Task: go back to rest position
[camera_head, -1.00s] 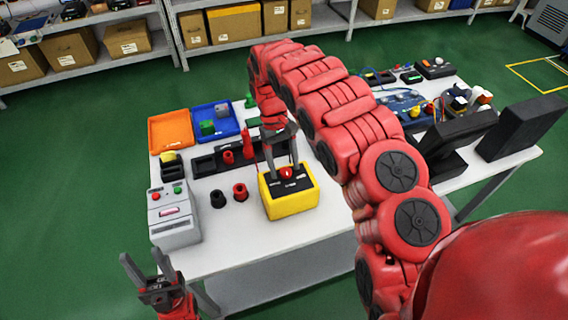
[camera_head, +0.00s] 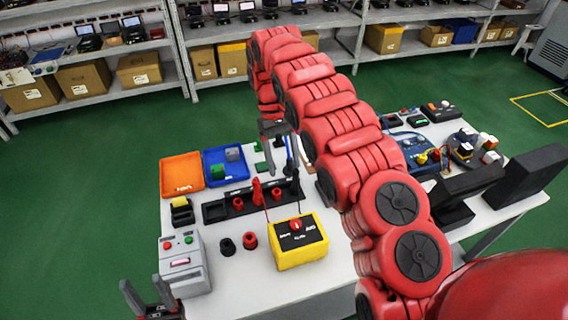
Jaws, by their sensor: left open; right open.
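My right gripper (camera_head: 279,158) hangs open, fingers down, above the far part of the white table (camera_head: 240,285). It is beyond and above the yellow box (camera_head: 300,253) with a black top and a red knob (camera_head: 296,225), and apart from it. My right arm arches across the middle of the view. My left gripper (camera_head: 147,290) is open and empty at the lower left, in front of the table's near left corner; its lower part is cut off by the picture edge.
A grey box with buttons (camera_head: 184,265), black and red round parts (camera_head: 249,241), an orange tray (camera_head: 182,172) and a blue tray (camera_head: 225,180) stand on the table's left half. Dark devices (camera_head: 525,175) stand at right. Shelves (camera_head: 115,90) line the back; green floor lies between.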

